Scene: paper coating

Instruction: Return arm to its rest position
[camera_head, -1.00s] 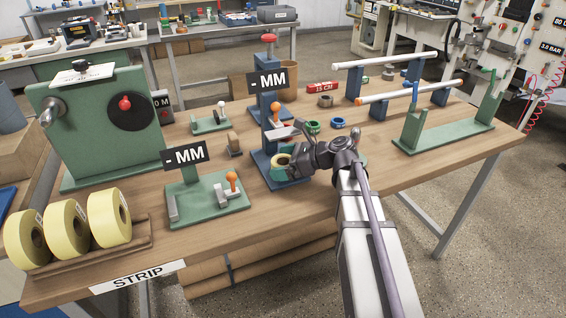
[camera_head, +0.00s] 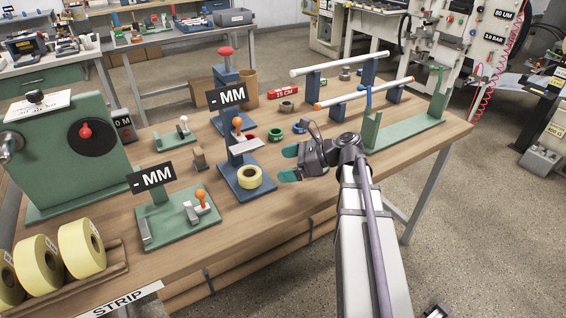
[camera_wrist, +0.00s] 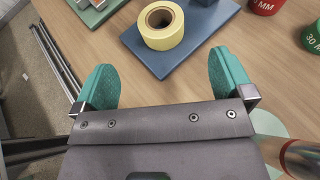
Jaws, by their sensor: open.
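My gripper (camera_head: 289,164) is open and empty, to the right of the blue stand in the head view. In the wrist view its two teal fingers (camera_wrist: 165,80) are spread wide over bare wood. A yellow tape roll (camera_head: 250,177) lies flat on the blue base (camera_head: 240,192) of the stand, apart from my fingers. The same roll (camera_wrist: 161,25) shows at the top of the wrist view, beyond the fingertips.
The wooden table (camera_head: 120,238) holds a green fixture (camera_head: 180,225) with an orange knob, yellow rolls (camera_head: 82,249) on a rack, and a green machine (camera_head: 65,150). A green ring (camera_head: 276,134) and a rod rack (camera_head: 365,100) stand behind my gripper.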

